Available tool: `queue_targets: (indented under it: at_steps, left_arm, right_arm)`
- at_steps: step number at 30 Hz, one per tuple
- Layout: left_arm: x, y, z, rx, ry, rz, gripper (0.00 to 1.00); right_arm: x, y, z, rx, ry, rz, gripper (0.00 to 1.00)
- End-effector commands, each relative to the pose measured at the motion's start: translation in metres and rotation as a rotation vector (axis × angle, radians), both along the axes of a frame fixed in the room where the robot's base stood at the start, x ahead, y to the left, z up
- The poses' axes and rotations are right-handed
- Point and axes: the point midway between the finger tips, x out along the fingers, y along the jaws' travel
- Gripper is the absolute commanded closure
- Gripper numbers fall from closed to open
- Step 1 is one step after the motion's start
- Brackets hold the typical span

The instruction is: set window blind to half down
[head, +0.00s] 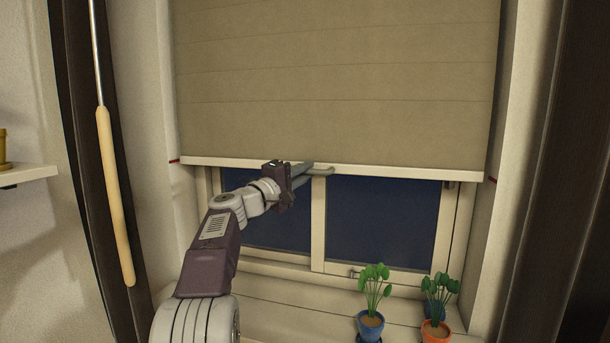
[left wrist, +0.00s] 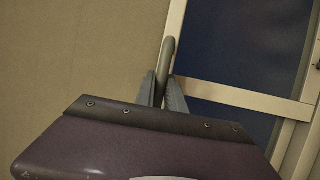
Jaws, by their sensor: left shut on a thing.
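The beige window blind (head: 335,75) hangs over the upper part of the window, with dark panes showing below it. Its pale bottom bar (head: 400,172) runs across the window, with its ends about level with a red mark on the left (head: 174,161) and one on the right (head: 493,179). My left gripper (head: 312,169) reaches up to the middle of the bar and is shut on the blind's grey pull handle (head: 326,171). In the left wrist view, the handle (left wrist: 168,52) stands between the fingers (left wrist: 162,82). My right gripper is out of view.
A plant in a blue pot (head: 370,327) stands on the sill, with another blue-potted plant (head: 438,308) and an orange pot (head: 435,331) to its right. A wooden-handled rod (head: 115,195) hangs at the left. A shelf (head: 28,176) juts from the left wall.

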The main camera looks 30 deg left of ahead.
Motion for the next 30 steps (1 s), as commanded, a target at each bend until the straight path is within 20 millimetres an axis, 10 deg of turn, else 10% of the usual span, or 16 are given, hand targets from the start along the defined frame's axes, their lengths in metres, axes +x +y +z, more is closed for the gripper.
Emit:
queue_targets:
  at_steps: [10, 13, 23, 30]
  left_arm:
    - [0.0, 0.0, -0.001, 0.0, 0.001, 0.0, 1.0]
    - [0.0, 0.0, -0.001, 0.0, 0.001, -0.001, 0.64]
    - [-0.003, 0.001, -0.002, 0.001, 0.0, 0.0, 0.64]
    - [-0.048, 0.009, -0.015, 0.001, 0.0, 0.003, 0.64]
  right_arm:
    - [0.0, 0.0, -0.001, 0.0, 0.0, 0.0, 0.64]
    - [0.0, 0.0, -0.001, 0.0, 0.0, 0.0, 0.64]
    - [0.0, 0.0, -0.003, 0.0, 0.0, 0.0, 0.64]
    - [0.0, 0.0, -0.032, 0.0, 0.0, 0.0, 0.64]
